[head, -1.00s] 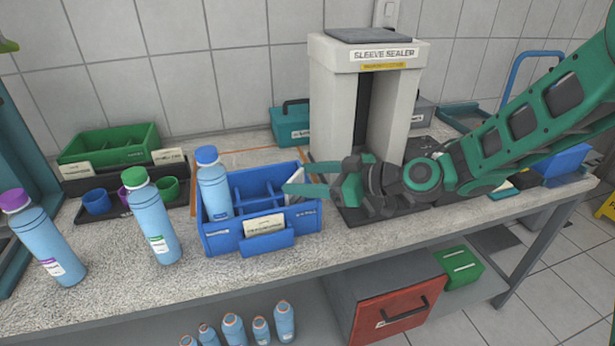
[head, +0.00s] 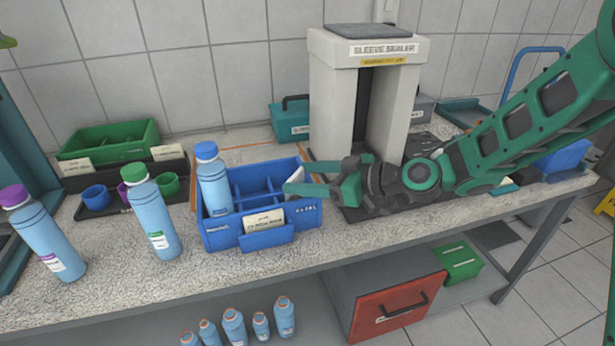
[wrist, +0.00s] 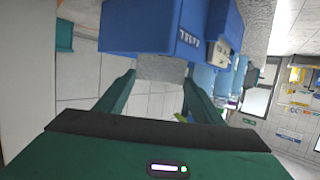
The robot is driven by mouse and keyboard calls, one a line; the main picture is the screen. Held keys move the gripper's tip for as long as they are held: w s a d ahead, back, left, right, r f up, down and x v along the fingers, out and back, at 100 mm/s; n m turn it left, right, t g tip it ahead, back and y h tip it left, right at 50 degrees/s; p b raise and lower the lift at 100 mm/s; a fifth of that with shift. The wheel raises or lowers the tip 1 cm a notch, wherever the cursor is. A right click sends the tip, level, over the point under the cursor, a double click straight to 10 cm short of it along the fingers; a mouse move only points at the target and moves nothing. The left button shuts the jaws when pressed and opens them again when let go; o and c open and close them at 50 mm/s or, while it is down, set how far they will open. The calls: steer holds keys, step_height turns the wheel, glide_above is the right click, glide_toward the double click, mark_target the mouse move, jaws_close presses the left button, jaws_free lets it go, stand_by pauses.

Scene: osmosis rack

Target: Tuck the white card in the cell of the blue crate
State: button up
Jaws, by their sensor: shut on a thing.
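The blue crate (head: 222,240) stands on the bench, with dividers making several cells and a blue-capped bottle (head: 214,183) in its left part. My gripper (head: 288,188) is at the crate's right end, its fingers pointing left over the rim. It is shut on the white card (head: 296,177), which stands up between the fingers at the right-hand cell. The fingers hide the card's lower part, so I cannot tell how deep it sits. In the wrist view the card (wrist: 160,68) shows grey between the fingertips, next to the crate's blue wall (wrist: 130,32).
A green-capped bottle (head: 152,215) and a purple-capped bottle (head: 42,235) stand left of the crate. The sleeve sealer (head: 335,110) rises close behind my gripper. A green bin (head: 110,140) and small cups lie at the back left. The crate's front carries a label card (head: 263,218).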

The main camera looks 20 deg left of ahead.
steer(key=o, duration=1.4)
steer(key=shift+c, duration=0.2)
steer(key=shift+r, duration=0.1)
step_height(320, 180, up, 7)
stand_by(0.6)
